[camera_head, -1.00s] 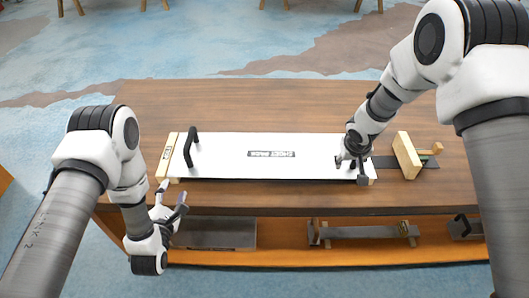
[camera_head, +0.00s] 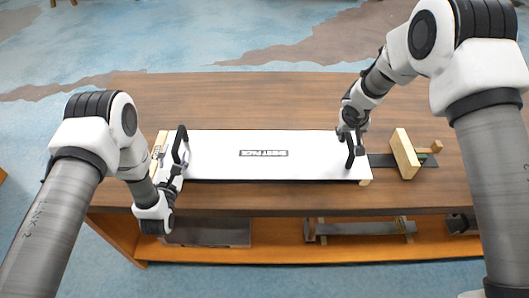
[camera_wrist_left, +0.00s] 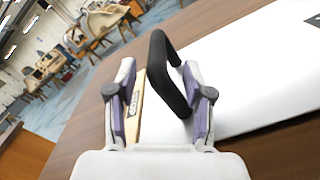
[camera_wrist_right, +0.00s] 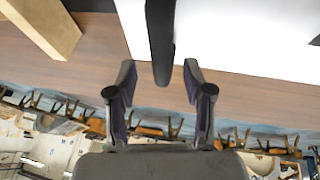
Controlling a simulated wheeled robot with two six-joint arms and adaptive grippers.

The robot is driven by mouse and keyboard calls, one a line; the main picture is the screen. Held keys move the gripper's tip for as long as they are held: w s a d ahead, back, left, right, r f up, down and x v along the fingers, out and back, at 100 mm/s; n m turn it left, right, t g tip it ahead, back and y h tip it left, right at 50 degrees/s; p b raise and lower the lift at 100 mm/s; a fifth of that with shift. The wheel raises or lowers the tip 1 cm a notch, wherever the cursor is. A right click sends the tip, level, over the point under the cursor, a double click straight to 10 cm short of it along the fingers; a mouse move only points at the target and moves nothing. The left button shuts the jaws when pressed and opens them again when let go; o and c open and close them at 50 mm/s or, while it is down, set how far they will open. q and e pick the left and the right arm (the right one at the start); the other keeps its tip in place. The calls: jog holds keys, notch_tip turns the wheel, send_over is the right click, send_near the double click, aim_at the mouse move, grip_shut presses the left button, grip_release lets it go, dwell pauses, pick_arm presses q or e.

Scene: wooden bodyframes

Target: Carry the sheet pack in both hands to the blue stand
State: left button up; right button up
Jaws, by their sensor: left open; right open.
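The sheet pack (camera_head: 310,166) is a long white board with a dark label, lying flat on the wooden table. A black handle (camera_head: 180,144) stands at each end. My left gripper (camera_head: 176,172) is at the left handle; in the left wrist view its open fingers (camera_wrist_left: 160,100) stand either side of that handle (camera_wrist_left: 167,75). My right gripper (camera_head: 351,135) is at the right handle (camera_head: 351,158); in the right wrist view its open fingers (camera_wrist_right: 160,82) point at that black handle (camera_wrist_right: 161,40), which lies between them in the picture. Contact cannot be told. I cannot identify a blue stand.
A wooden block (camera_head: 404,154) stands on the table (camera_head: 250,100) right of the pack, by a dark flat strip (camera_head: 381,160). A lower shelf (camera_head: 280,245) holds dark metal parts. The table behind the pack is clear.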

aim_at(176, 138)
pick_arm(q)
jog(key=w, duration=0.4)
jog(key=shift+w+r, duration=0.15)
jog(key=shift+w, duration=0.25)
pick_arm(e)
jog(key=x, duration=0.3)
jog(key=shift+s+a, duration=0.1)
jog(key=shift+s, duration=0.05)
pick_arm(q)
jog(key=shift+w, duration=0.35)
pick_arm(e)
jog(key=shift+f, duration=0.25)
pick_arm(q)
jog(key=shift+s, duration=0.15)
pick_arm(e)
jog(key=shift+r, duration=0.15)
pick_arm(q)
grip_shut()
pick_arm(e)
grip_shut()
pick_arm(q)
jog(key=shift+r, duration=0.1)
pick_arm(e)
jog(key=shift+r, duration=0.1)
